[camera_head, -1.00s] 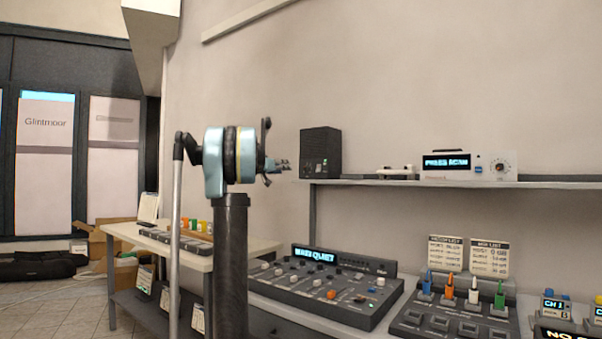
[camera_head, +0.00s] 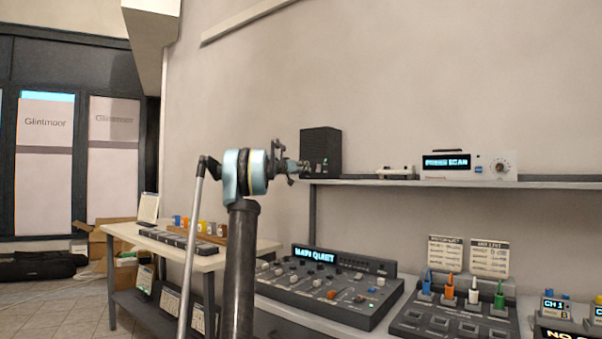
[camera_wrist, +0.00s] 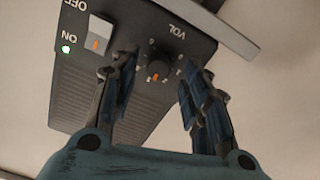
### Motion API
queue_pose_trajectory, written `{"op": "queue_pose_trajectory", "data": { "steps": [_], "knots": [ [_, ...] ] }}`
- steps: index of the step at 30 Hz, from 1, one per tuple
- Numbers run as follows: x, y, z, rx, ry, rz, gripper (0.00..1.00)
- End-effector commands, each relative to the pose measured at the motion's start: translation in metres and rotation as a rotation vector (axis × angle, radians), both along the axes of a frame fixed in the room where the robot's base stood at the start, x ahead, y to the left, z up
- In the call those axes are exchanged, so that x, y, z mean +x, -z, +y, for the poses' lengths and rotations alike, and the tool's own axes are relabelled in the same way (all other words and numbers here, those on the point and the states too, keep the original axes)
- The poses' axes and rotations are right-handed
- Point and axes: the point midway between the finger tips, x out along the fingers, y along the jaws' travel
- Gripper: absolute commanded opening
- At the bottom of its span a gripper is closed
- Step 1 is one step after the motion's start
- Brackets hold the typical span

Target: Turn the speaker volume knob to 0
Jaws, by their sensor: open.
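The black speaker (camera_head: 322,151) stands on the wall shelf in the head view. In the wrist view the speaker's front panel (camera_wrist: 95,100) appears upside down. In the head view my gripper (camera_head: 303,167) is at the speaker's front.
The shelf (camera_head: 420,182) also holds a small white device (camera_head: 396,172) and a white scanner box (camera_head: 468,167). Below are a mixing console (camera_head: 325,290) and a panel with coloured plugs (camera_head: 455,315). A side table (camera_head: 130,232) stands at left.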

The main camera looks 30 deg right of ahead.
Motion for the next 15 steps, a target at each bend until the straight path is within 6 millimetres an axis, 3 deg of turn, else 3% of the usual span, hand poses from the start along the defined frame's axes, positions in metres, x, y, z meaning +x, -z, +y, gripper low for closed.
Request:
{"op": "queue_pose_trajectory", "data": {
  "steps": [6, 15],
  "knots": [
    [0.0037, 0.0, -0.0116, 0.0, 0.001, 0.0, 0.43],
    [0.0044, 0.0001, -0.0123, 0.0, 0.001, 0.0, 0.41]
  ]
}}
